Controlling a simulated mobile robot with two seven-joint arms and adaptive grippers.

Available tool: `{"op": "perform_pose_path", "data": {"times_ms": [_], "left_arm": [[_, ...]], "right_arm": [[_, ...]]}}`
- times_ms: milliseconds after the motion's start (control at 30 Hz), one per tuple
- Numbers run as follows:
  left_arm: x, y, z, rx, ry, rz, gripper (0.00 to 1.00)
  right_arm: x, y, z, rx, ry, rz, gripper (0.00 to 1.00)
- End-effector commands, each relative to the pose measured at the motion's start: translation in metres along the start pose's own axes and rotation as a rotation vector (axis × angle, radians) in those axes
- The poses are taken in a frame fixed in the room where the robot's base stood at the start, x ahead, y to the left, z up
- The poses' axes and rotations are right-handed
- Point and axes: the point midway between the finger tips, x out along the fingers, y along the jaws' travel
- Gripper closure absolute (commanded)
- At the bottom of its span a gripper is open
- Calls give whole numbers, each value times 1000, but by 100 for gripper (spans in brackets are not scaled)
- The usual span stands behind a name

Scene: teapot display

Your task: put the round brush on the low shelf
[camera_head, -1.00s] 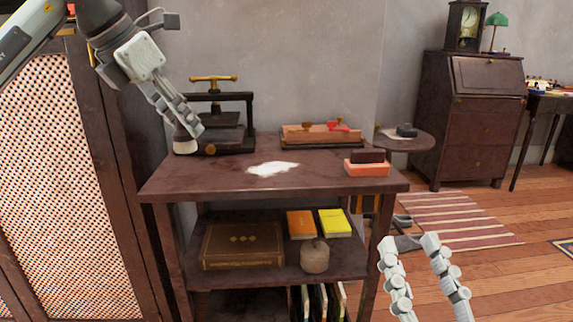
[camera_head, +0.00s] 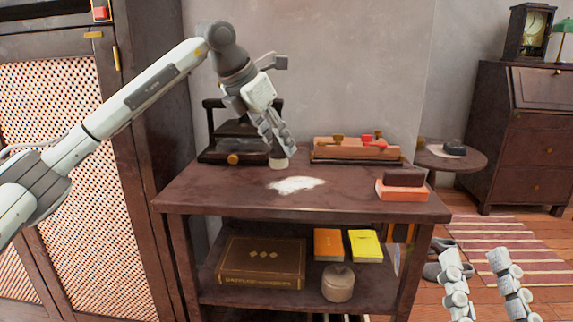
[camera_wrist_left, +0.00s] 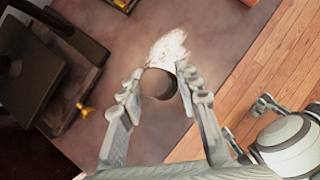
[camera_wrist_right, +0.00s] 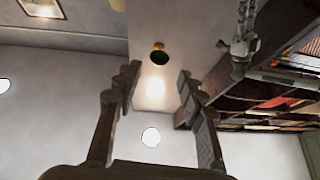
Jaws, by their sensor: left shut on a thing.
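The round brush (camera_head: 279,163) has a pale bristle end, and its dark round top (camera_wrist_left: 158,84) shows in the left wrist view. My left gripper (camera_head: 284,146) is shut on it and holds it upright over the tabletop behind the white powder patch (camera_head: 296,185). I cannot tell whether the bristles touch the top. The low shelf (camera_head: 315,291) below the tabletop carries a big brown book (camera_head: 262,262), an orange book (camera_head: 327,244), a yellow book (camera_head: 365,245) and a round lidded jar (camera_head: 338,283). My right gripper (camera_head: 474,258) is open and empty right of the table.
A black press (camera_head: 232,140) stands at the tabletop's back left. A wooden tray (camera_head: 355,149) with red items is at the back, and an orange block with a dark one (camera_head: 403,190) at the right. The shelf's front strip beside the jar is partly free.

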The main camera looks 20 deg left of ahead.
Motion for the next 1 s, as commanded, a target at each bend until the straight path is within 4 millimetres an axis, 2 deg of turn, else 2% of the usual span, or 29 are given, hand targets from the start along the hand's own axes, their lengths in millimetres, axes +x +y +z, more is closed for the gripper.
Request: {"op": "perform_pose_path", "data": {"times_ms": [100,200,467,900,933,1000], "left_arm": [[16,0,8,0,0,-1,96],[22,1,10,0,0,0,96],[52,1,-10,0,2,0,96],[58,1,-13,0,0,0,96],[57,1,-13,0,-1,0,65],[57,1,-13,0,0,1,56]], "right_arm": [[0,0,-2,-1,11,1,60],[0,0,-2,-1,15,1,60],[-1,3,-17,-7,117,2,60],[-3,3,-22,-9,149,2,60],[-2,3,-23,-9,153,2,60],[-2,3,-23,-9,151,2,60]]}}
